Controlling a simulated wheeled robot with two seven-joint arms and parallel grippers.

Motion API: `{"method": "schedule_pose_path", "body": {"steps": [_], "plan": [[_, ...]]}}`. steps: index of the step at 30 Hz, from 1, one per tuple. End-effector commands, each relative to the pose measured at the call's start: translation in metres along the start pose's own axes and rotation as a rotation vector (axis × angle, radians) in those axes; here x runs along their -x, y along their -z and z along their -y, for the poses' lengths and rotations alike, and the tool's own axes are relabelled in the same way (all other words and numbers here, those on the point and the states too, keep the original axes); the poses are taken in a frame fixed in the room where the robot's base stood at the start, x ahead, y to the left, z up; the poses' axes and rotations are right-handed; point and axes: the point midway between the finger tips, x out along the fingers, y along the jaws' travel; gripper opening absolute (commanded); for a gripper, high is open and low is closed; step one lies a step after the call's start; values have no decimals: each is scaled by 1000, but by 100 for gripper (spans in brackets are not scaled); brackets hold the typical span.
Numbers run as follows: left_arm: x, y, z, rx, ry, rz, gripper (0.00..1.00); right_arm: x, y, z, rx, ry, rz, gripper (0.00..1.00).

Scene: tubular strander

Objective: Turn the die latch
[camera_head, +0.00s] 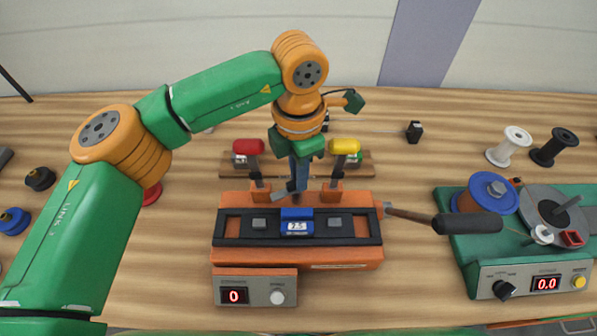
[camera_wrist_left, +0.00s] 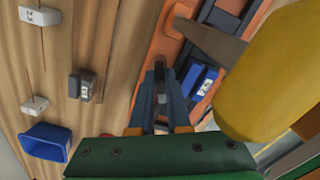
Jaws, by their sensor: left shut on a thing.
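The orange die block (camera_head: 340,253) has a black top bar with a blue die (camera_head: 297,222) marked 2.5 in its middle. A small grey lever (camera_head: 279,194), which looks like the die latch, lies at the back edge behind the die. My left gripper (camera_head: 297,188) reaches down from above, its fingers shut on this grey piece. In the left wrist view the gripper (camera_wrist_left: 163,75) points at the block, with the blue die (camera_wrist_left: 200,82) just right of the fingertips. The fingers partly hide the latch, so its exact angle is unclear. My right gripper is not in view.
A dark-handled rod (camera_head: 467,223) extends right from the block. A green machine (camera_head: 480,250) stands right.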

Motion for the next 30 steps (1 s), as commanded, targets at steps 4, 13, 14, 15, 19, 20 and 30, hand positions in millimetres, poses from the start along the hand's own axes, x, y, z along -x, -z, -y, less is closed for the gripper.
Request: {"method": "schedule_pose_path", "body": {"steps": [4, 13, 14, 15, 19, 20, 30], "plan": [[-2, 0, 0, -87, -2, 0, 0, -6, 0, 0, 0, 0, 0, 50], [-1, 0, 1, -294, -1, 1, 0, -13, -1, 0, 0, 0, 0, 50], [-1, 0, 1, -311, -1, 1, 0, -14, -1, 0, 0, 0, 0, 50], [-1, 0, 1, -333, -1, 1, 0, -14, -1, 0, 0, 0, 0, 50], [0, 0, 2, -395, -1, 1, 0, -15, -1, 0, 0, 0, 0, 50], [0, 0, 2, -406, -1, 1, 0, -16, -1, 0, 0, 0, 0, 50], [0, 0, 2, -470, -1, 1, 0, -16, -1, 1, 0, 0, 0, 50]]}}
